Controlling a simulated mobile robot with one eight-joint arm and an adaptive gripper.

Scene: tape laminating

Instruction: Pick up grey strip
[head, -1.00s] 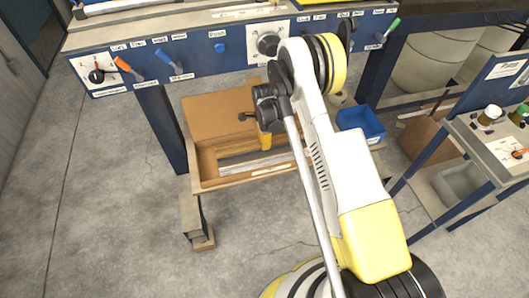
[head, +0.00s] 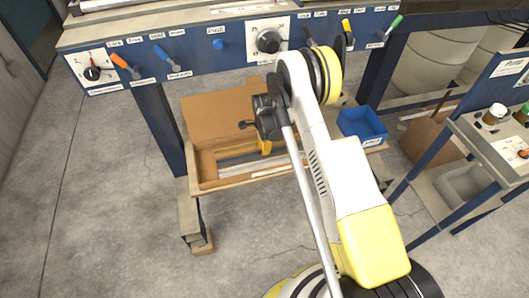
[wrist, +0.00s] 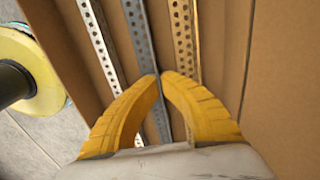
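In the wrist view, the grey strip (wrist: 138,35) is a long perforated metal strip, the middle one of three in a cardboard box. My gripper (wrist: 160,76) has two yellow fingers, their tips drawn together at this strip, with only a sliver of it showing between them. The fingertips hide the contact itself. The strip still lies along the box, between its neighbours. In the head view, my gripper (head: 265,147) reaches down into the box, partly hidden by my arm, and the strips (head: 240,166) show only as pale lines.
A lighter perforated strip (wrist: 101,42) lies to the left and a brownish one (wrist: 184,40) to the right, both close. The open cardboard box (head: 205,165) has walls around them. A blue bin (head: 361,125) stands to its right, and the blue control panel (head: 195,58) overhangs behind.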

